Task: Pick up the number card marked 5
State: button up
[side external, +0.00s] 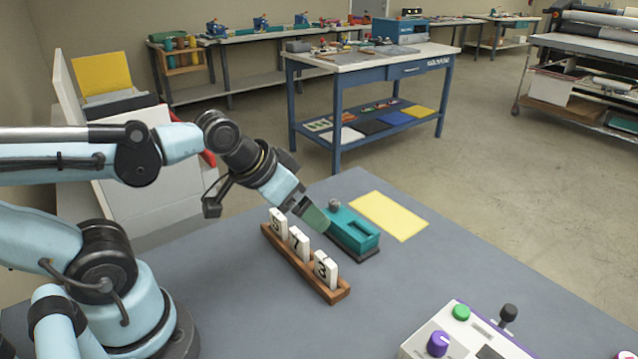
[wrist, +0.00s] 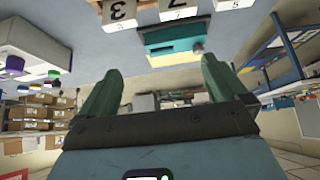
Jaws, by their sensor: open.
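Three white number cards stand in a wooden rack (side external: 296,268) on the grey table. The far-left card appears to be the 5 (side external: 278,223). The middle card reads 7 (side external: 299,244), and the near card reads 3 (side external: 326,270). In the wrist view the cards hang upside down at the top edge: 3 (wrist: 119,14), 7 (wrist: 176,9), and a cropped third card (wrist: 234,4) whose mark is cut off. My gripper (side external: 315,219) is open and empty, to the right of the 5 card and near the teal device. Its two green fingers (wrist: 160,70) are spread apart.
A teal device (side external: 352,232) on a dark base sits just right of the rack, with a yellow sheet (side external: 388,215) beyond it. A control box (side external: 460,340) with knobs stands at the near right. The table between the rack and box is clear.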

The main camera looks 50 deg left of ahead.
jog(key=c, duration=0.6)
jog(key=r+g, duration=0.1)
jog(key=g, duration=0.6)
send_over(278, 214)
jog(key=shift+f, duration=5.9)
